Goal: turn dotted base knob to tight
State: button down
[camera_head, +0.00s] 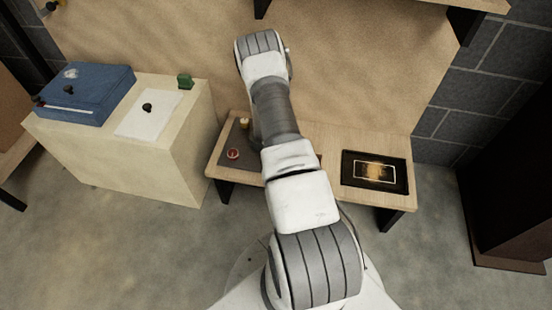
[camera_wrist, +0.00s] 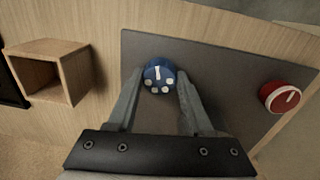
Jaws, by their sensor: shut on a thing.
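A blue knob (camera_wrist: 158,77) with a white pointer line and several white dots on its face sits on a dark grey panel (camera_wrist: 215,75) in the wrist view. Its pointer line points roughly up in that picture. My gripper (camera_wrist: 160,82) has one finger on each side of the knob and is shut on it. A red knob (camera_wrist: 281,97) with a white line sits on the same panel, to the right, clear of the fingers. In the head view the red knob (camera_head: 233,154) shows on the table, while my arm hides the blue knob and my gripper.
A small open wooden box (camera_wrist: 72,80) stands left of the panel in the wrist view. In the head view, a dark framed tray (camera_head: 348,181) lies on the right of the table. A cream cabinet (camera_head: 170,165) with a blue case (camera_head: 100,85) stands at left.

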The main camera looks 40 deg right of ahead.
jog(key=shift+m, duration=0.3)
dwell(0.4)
jog(key=shift+c, duration=1.5)
grip_release()
notch_tip(320, 180, up, 17)
jog(key=p, duration=0.6)
jog(key=shift+w+a+r, duration=0.2)
jog(key=shift+w+a, duration=0.1)
